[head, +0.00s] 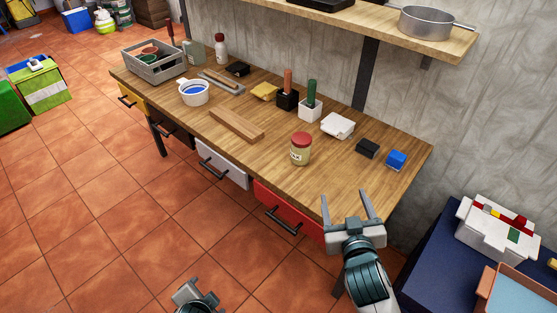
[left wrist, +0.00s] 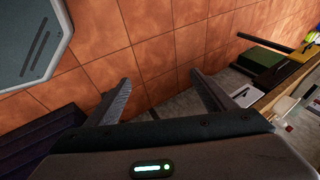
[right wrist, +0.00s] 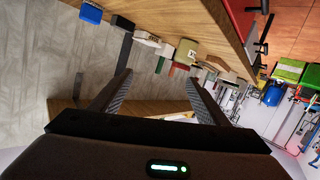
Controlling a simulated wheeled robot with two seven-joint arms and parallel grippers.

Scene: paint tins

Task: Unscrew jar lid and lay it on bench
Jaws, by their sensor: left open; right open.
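A glass jar (head: 300,155) with pale yellowish contents stands upright on the wooden bench (head: 350,176), near its front edge. Its red lid (head: 301,139) sits on top. My right gripper (head: 345,197) is open and empty, at the front right of the bench, to the right of the jar and apart from it. Its open fingers also show in the right wrist view (right wrist: 158,76). My left gripper (head: 186,289) is low at the bottom of the head view, over the floor and away from the bench. Its fingers stand apart and empty in the left wrist view (left wrist: 161,82).
A wooden block (head: 236,125) lies left of the jar. A white pot with blue paint (head: 194,92) and a grey crate (head: 153,65) stand further left. Bench right of the jar is clear.

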